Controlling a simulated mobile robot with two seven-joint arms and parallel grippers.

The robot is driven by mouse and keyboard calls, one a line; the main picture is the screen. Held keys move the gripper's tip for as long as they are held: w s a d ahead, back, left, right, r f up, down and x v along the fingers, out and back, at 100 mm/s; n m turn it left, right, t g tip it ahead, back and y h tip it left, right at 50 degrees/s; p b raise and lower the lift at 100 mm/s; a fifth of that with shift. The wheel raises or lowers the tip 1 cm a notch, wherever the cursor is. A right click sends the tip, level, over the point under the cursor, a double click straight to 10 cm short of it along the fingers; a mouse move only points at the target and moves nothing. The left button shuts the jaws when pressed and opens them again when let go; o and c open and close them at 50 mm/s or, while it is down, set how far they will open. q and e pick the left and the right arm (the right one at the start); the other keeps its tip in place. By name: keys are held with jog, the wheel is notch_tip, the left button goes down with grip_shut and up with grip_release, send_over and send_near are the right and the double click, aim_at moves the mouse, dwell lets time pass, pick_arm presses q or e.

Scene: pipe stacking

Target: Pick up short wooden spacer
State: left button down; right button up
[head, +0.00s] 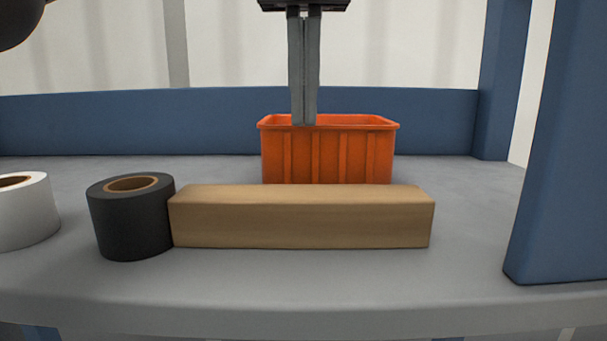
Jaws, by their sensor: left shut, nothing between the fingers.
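The short wooden spacer (300,220) is a light brown rectangular block. It lies lengthwise across the grey shelf, near its front edge. Its left end touches or nearly touches a black tape roll. My left gripper (304,122) points straight down above the spacer in the picture, near its middle. Its two long grey fingers are together, with nothing between them. The fingertips overlap the rim of the orange bin in the picture, and their exact depth is hard to tell. My right gripper is not in view.
The black tape roll (131,225) stands left of the spacer, with a white roll (24,215) farther left. An orange bin (328,155) stands behind the spacer. A blue upright (565,170) is at the right. The shelf between spacer and upright is clear.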

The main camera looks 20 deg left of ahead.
aim_at(304, 169)
pick_arm(q)
notch_tip(304, 169, down, 7)
jog(key=shift+r, duration=0.2)
jog(key=shift+s+f, duration=0.2)
jog(key=shift+f, duration=0.1)
jog(key=shift+s+d+b, duration=0.2)
jog(key=shift+s+b, duration=0.15)
jog(key=shift+s, duration=0.2)
jog(key=shift+s+d+b, duration=0.15)
jog(key=shift+s+b, duration=0.2)
jog(key=shift+s, duration=0.15)
jog(key=shift+s+d+r, duration=0.1)
jog(key=shift+s+d, duration=0.05)
jog(key=shift+s, duration=0.4)
jog(key=shift+s, duration=0.1)
